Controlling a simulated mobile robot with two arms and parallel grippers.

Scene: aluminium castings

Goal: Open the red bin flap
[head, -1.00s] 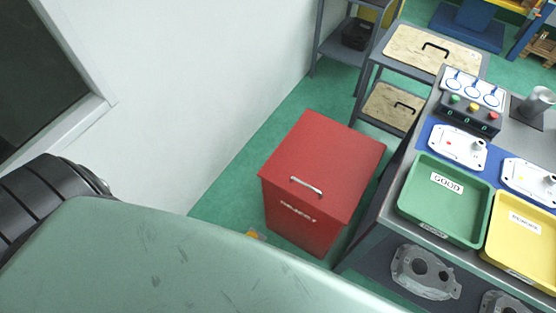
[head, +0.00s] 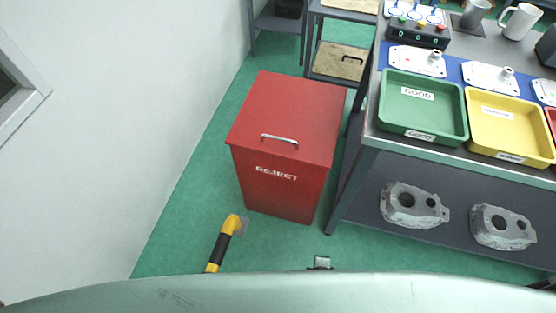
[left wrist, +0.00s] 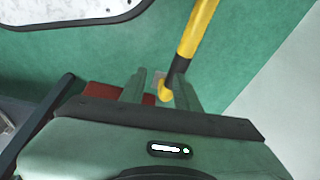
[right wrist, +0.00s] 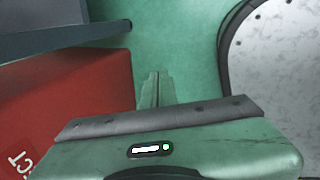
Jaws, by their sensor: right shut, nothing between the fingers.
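The red bin (head: 283,190) stands on the green floor in the head view, with REJECT on its front. Its red flap (head: 290,110) lies flat and closed on top, with a silver handle (head: 279,139) near the front edge. In the right wrist view, my right gripper (right wrist: 155,78) is shut and empty, apart from the red bin side (right wrist: 70,95). In the left wrist view, my left gripper (left wrist: 160,82) is open, its fingers apart with nothing held. A small red part of the bin (left wrist: 105,90) shows behind it.
A workbench (head: 362,143) stands close right of the bin, with a green tray (head: 390,120), a yellow tray (head: 480,145) and castings (head: 412,205) on its lower shelf. A yellow-black rail (head: 222,248) stands front left of the bin. A white wall (head: 120,120) is on the left.

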